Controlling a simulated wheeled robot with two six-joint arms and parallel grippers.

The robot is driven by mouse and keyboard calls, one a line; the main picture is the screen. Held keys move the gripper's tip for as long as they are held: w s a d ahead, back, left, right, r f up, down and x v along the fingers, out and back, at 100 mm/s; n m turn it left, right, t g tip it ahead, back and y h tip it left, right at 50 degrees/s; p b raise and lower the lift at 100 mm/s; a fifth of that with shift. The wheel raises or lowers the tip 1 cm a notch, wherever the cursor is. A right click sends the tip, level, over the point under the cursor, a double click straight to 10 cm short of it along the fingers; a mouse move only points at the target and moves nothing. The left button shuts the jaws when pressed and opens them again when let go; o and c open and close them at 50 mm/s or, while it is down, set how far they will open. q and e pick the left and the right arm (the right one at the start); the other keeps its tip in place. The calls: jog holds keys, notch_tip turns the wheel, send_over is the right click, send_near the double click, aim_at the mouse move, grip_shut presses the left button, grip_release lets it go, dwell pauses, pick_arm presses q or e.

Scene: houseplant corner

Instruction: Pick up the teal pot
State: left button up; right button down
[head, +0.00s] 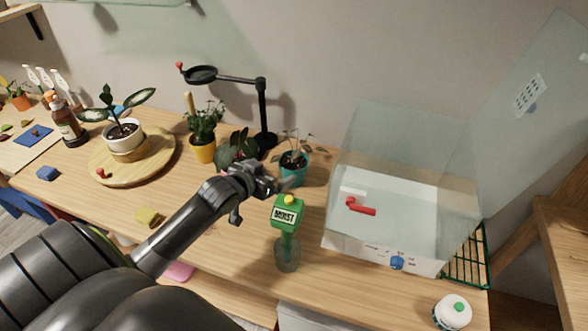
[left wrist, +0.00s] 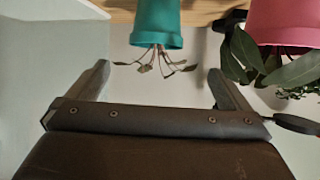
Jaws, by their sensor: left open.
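The teal pot (head: 293,174) holds a small, sparse-leaved plant and stands upright on the wooden table, left of the clear case. My left gripper (head: 274,184) is open and empty, just in front and to the left of the pot. In the left wrist view the picture is upside down. There the teal pot (left wrist: 157,22) shows at the top, its plant hanging between and beyond the two open fingers of my left gripper (left wrist: 158,68). The fingers do not appear to touch the pot. My right gripper is not in view.
A pink pot (left wrist: 285,22) with a leafy plant stands beside the teal pot. A green moisture meter (head: 287,215) stands in a glass in front. The clear case (head: 385,200) is at right, a black magnifier stand (head: 263,110) behind, and a yellow pot (head: 203,149) farther left.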

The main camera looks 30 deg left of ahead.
aim_at(295, 162)
pick_arm(q)
jog(key=x, duration=0.7)
jog(key=shift+w+p, duration=0.1)
jog(key=shift+p, duration=0.25)
jog(key=shift+p+x, duration=0.35)
jog(key=shift+x, duration=0.6)
jog(key=x, duration=0.2)
jog(key=shift+w+d+f+p, duration=0.25)
jog(key=shift+w+d+p, duration=0.05)
jog(key=shift+w, duration=0.05)
jog(key=shift+w+f, duration=0.25)
jog(key=shift+w, duration=0.15)
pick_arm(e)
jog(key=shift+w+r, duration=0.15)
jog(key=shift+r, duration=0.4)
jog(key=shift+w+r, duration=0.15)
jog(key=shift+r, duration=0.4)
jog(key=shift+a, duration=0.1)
pick_arm(q)
jog(key=c, duration=1.1)
